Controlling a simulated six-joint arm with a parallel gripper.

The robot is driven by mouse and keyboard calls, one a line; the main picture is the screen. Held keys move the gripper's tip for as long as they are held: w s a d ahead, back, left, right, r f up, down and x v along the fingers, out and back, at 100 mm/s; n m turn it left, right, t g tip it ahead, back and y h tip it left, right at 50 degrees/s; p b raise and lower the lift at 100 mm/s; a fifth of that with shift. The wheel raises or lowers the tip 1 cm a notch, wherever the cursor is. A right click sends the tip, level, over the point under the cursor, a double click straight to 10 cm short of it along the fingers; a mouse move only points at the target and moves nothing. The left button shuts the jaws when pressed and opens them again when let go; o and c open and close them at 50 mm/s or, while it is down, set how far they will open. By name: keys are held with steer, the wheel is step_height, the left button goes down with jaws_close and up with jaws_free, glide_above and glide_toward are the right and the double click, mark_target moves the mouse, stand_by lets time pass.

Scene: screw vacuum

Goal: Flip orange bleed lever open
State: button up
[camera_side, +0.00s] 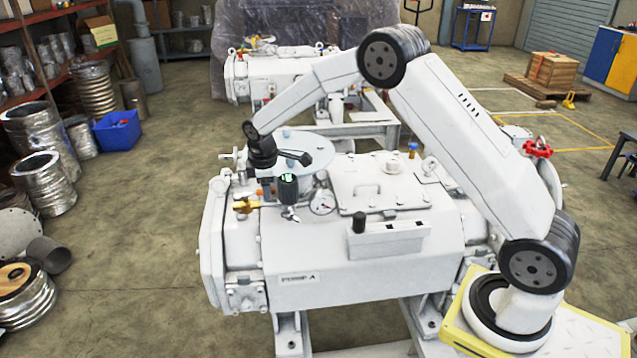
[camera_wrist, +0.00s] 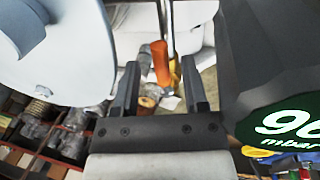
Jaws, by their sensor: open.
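The orange bleed lever (camera_wrist: 160,62) shows in the wrist view between the two dark fingers of my gripper (camera_wrist: 161,75). My gripper is open, and I cannot tell whether either finger touches the lever. In the side view a small bit of orange (camera_side: 260,192) shows beside my gripper (camera_side: 268,187), just above a brass valve fitting (camera_side: 246,206). The gripper hides much of the lever there. A yellow-brass part also shows behind the lever in the wrist view (camera_wrist: 174,74).
A dial gauge (camera_side: 322,202) is further right. The pump body (camera_side: 340,250) is below.

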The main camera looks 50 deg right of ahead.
steer(key=shift+r, duration=0.1)
step_height(320, 180, up, 8)
steer(key=s+a, duration=0.1)
steer(key=shift+f, duration=0.25)
steer(key=shift+s+d, duration=0.1)
stand_by(0.4)
steer(key=s+d+r+m+t, duration=0.1)
steer(key=s+d+m+t, duration=0.15)
steer(key=s+m, duration=0.7)
steer(key=s+a+f, duration=0.2)
steer(key=s+a, duration=0.1)
steer(key=s, duration=0.5)
steer(key=s+a+f+g+y, duration=0.1)
steer(key=s+a+f, duration=0.2)
steer(key=s, duration=0.6)
steer(key=shift+s+a+f+y, duration=0.15)
steer(key=shift+a+y, duration=0.15)
steer(key=shift+a, duration=0.2)
